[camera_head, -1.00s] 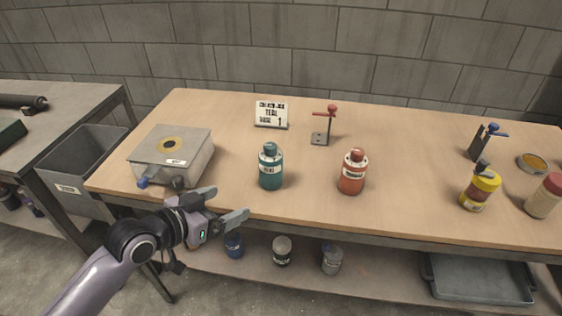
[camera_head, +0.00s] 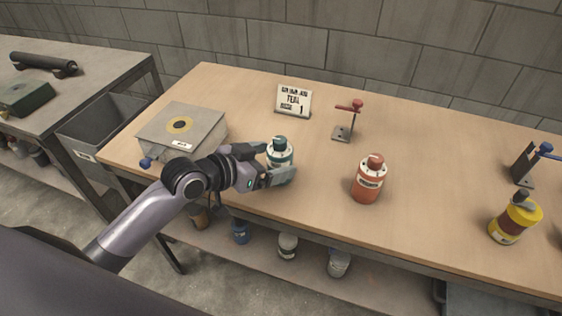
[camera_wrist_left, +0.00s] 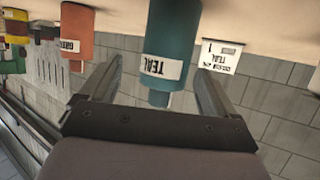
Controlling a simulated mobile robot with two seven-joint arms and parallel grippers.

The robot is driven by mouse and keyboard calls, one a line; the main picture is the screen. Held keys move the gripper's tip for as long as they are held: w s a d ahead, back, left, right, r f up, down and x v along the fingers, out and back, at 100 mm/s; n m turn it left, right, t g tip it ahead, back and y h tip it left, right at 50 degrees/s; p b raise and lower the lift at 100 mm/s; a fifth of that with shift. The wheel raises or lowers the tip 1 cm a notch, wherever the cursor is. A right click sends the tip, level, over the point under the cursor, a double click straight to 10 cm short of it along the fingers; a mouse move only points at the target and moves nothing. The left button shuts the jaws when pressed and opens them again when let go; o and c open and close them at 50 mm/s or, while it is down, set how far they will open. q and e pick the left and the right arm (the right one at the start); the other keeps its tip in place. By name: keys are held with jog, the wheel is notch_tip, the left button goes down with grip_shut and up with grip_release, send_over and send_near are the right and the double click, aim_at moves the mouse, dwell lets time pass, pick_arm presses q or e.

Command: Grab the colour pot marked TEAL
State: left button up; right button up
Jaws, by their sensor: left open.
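The teal pot (camera_head: 281,153) stands upright near the table's front edge, left of the orange pot. In the left wrist view, which is upside down, the teal pot (camera_wrist_left: 170,35) shows a white label reading TEAL. My left gripper (camera_head: 276,165) is open at the teal pot, with one finger on the near side and the other toward the far side. In the left wrist view the pot appears between the two spread fingers (camera_wrist_left: 158,72); I cannot tell whether either touches it. My right gripper is not in view.
An orange pot (camera_head: 368,180) stands to the right, with a yellow pot (camera_head: 514,219) farther along. A TEAL sign (camera_head: 293,101) and a red-handled bracket (camera_head: 345,122) stand behind. A grey box (camera_head: 181,131) sits left. Bare tabletop (camera_head: 430,160) lies right of the bracket.

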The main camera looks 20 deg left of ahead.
aim_at(285, 153)
pick_arm(q)
jog(key=shift+w+a+x, duration=0.1)
jog(key=shift+x, duration=1.15)
jog(key=shift+w+a+x, duration=0.1)
jog(key=shift+x, duration=1.15)
jog(key=shift+r, duration=0.15)
jog(key=shift+c, duration=0.3)
jog(key=c, duration=1)
jog(key=shift+c, duration=0.4)
jog(key=shift+r, duration=0.15)
